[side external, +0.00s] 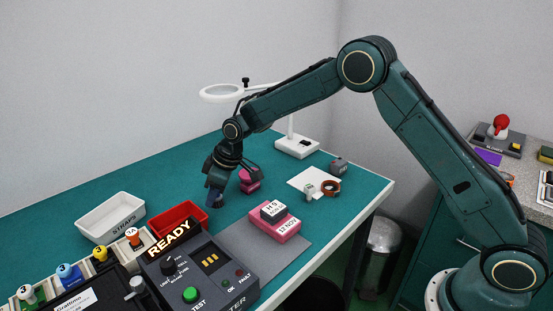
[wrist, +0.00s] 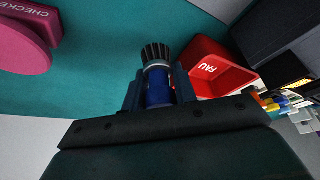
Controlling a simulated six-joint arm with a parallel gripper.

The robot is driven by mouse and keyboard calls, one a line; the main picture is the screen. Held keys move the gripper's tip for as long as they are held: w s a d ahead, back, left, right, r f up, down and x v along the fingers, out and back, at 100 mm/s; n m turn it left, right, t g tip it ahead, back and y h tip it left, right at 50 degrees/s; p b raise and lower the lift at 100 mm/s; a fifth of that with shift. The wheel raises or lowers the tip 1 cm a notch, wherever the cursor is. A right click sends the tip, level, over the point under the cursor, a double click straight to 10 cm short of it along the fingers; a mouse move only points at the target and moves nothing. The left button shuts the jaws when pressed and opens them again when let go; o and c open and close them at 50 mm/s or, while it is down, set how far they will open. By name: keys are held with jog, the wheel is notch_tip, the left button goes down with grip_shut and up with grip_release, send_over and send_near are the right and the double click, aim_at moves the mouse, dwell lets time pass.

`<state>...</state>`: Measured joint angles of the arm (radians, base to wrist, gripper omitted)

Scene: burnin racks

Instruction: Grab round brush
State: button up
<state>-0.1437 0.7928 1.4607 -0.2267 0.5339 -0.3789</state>
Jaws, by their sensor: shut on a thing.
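The round brush (wrist: 156,68) shows in the wrist view, with a blue body, a pale collar and a dark bristle tip. My gripper (wrist: 158,92) is shut on its blue body, one finger on each side. In the side external view my gripper (side external: 215,198) points down low over the green table, just behind the red bin. The brush is mostly hidden there by my fingers, and I cannot tell whether it touches the table.
The red bin (side external: 171,226) is close by; it also shows in the wrist view (wrist: 207,52). A pink object (side external: 250,184) stands just right of my gripper. A white STRAPS bin (side external: 109,222) and a READY tester (side external: 199,274) are nearer the front. A magnifier lamp (side external: 297,146) stands behind.

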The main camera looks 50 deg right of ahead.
notch_tip(320, 180, up, 16)
jog(key=shift+r, duration=0.2)
jog(key=shift+d, duration=0.1)
dwell(0.7)
